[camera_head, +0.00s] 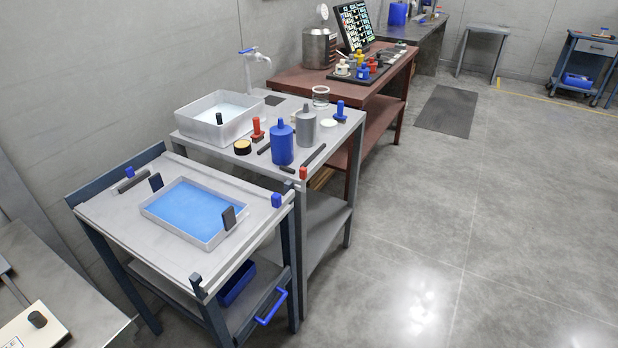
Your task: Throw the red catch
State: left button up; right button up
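A small red block (303,173) stands at the front right corner of the grey middle table, beside a dark bar; it looks like a catch, and it is too small to tell its position. A red stamp-like piece (257,131) stands farther back on the same table, near the white basin. A blue block (277,200) sits at the right edge of the nearer cart, and another blue block (129,172) is at its back left. Neither of my grippers is in view.
The near cart (110,210) holds a tray of blue liquid (148,208) with dark upright handles. Blue and grey bottles (281,146) crowd the middle table. A red-brown bench (290,78) stands behind. A blue handle (271,307) juts from the cart's front.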

aim_at(303, 171)
jog(key=i+l+z, duration=0.1)
jog(key=z, duration=0.9)
jog(key=i, duration=1.85)
